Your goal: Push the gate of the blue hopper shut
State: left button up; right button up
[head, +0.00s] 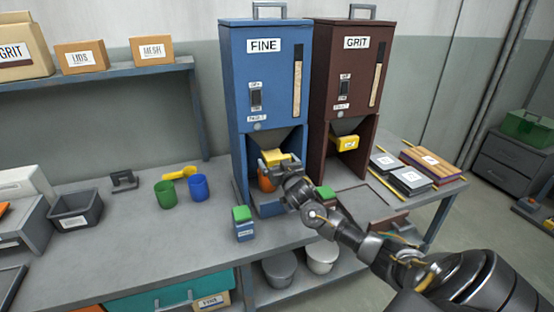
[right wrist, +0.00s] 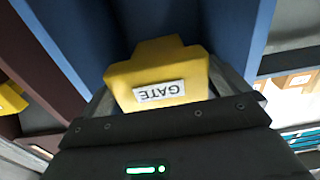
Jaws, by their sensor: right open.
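The blue hopper (head: 266,80), labelled FINE, stands on the bench. Its yellow gate (head: 282,158) sits under the funnel, partly hidden by my right gripper (head: 272,163). In the right wrist view the gate (right wrist: 170,62) carries an upside-down GATE label and is close in front of the open jaws, whose fingers show at its left and right. I cannot tell whether they touch it. An orange cup (head: 265,181) stands below the gate, partly covered by the gripper. How far the gate stands out is unclear. My left gripper is not in view.
A brown hopper (head: 347,75) labelled GRIT, with its own yellow gate (head: 348,143), stands close on the right. A green-topped blue box (head: 243,226) stands in front of the blue hopper. Green (head: 165,193) and blue (head: 198,187) cups stand left. The bench front-left is clear.

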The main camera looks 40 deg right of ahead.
jog(key=shift+w+d, duration=0.2)
jog(key=shift+w, duration=0.4)
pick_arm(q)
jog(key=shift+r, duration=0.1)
